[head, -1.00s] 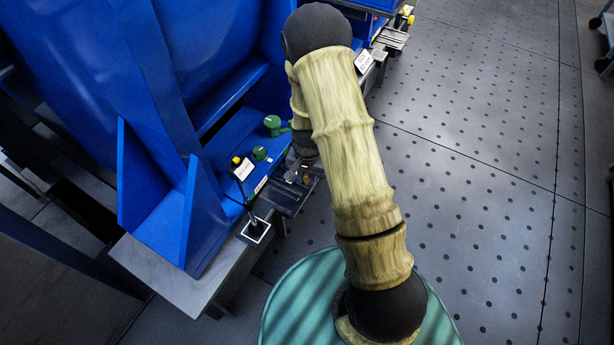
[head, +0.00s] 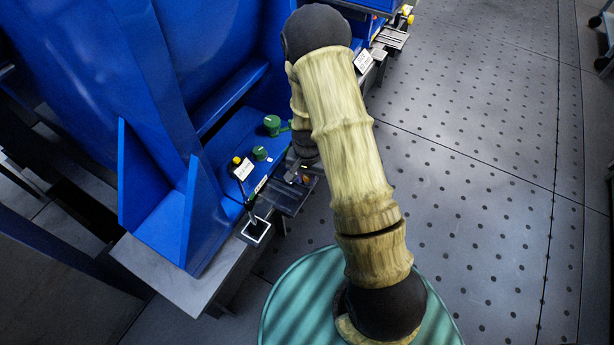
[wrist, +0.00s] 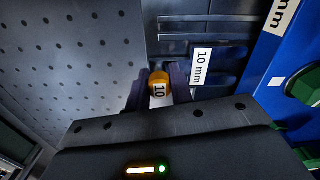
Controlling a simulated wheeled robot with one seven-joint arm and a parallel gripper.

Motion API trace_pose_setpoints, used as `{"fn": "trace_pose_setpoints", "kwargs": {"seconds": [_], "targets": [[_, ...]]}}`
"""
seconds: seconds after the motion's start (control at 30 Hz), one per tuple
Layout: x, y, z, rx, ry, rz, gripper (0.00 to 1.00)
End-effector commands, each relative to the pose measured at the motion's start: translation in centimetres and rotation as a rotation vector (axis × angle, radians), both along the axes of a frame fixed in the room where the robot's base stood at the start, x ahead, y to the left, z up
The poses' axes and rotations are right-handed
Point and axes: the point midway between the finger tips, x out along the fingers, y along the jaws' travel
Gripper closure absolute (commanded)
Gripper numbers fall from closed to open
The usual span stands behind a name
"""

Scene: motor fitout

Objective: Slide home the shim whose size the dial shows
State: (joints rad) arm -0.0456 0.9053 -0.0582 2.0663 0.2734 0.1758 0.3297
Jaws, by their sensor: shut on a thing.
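A white "10 mm" label (wrist: 201,66) is just right of the tab, on dark metal slots (wrist: 185,25). In the head view my arm hides most of my gripper beside the slots at the blue motor's foot (head: 237,135). A small black unit with a yellow top and white face (head: 241,168) stands there on a stalk; its reading is too small to tell.
Two green knobs, one larger (head: 272,124) and one smaller (head: 260,153), sit on the blue foot close to the slots. A grey ledge (head: 180,280) runs under the motor. The perforated floor (head: 480,190) to the right is clear.

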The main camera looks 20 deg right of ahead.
Motion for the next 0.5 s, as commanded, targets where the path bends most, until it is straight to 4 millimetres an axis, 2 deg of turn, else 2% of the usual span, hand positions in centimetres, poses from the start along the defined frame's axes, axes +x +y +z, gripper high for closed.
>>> {"fn": "trace_pose_setpoints", "kwargs": {"seconds": [0.47,0.5], "targets": [[0.03,-0.01,-0.59,0.000,-0.001,0.000,1.00],[0.04,0.00,-0.54,0.000,-0.001,0.000,0.70]]}}
